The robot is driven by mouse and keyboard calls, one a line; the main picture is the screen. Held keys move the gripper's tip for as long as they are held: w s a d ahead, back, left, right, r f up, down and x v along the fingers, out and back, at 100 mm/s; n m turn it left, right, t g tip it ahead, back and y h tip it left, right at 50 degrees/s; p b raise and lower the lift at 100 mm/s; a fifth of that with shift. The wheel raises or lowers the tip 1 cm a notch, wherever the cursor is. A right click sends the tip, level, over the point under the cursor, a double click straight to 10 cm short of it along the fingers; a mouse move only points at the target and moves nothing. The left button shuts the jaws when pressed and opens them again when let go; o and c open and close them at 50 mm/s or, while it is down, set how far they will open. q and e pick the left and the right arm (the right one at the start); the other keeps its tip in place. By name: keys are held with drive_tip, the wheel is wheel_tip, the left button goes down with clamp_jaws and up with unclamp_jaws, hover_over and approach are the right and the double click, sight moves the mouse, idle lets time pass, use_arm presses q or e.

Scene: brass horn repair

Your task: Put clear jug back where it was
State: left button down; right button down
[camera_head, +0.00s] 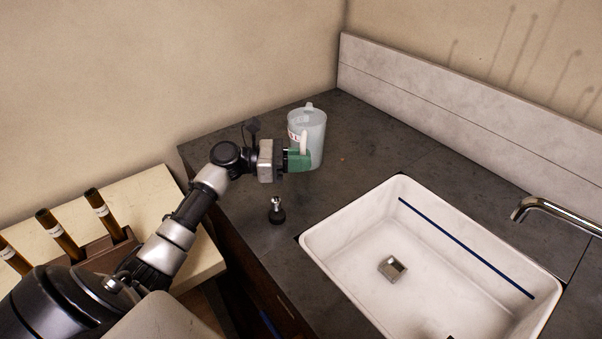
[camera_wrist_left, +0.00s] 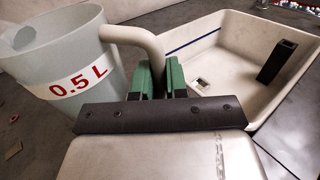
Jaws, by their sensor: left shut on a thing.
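The clear jug (camera_head: 312,126) is upright at the dark worktop's back corner, beyond the sink. In the left wrist view the jug (camera_wrist_left: 50,50) fills the upper left and bears a red "0.5 L" mark. My left gripper (camera_head: 301,159) is shut on the jug's handle, its green finger pads on either side of it. The handle (camera_wrist_left: 135,38) runs from the jug's rim down between the pads. Whether the jug's base touches the worktop cannot be told. My right gripper is not in view.
A white sink (camera_head: 360,262) with a chrome tap (camera_head: 545,208) is set into the worktop (camera_head: 250,200). A small dark knobbed object (camera_head: 277,211) stands near the front edge. A dark block (camera_wrist_left: 277,60) is in the sink. Brown cylinders stand in a rack at left. The worktop right of the jug is clear.

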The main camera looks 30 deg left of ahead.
use_arm(q)
drive_tip(key=shift+f, duration=1.9)
drive_tip(key=shift+f, duration=0.1)
drive_tip(key=c, duration=1.1)
unclamp_jaws()
drive_tip(key=shift+c, duration=0.2)
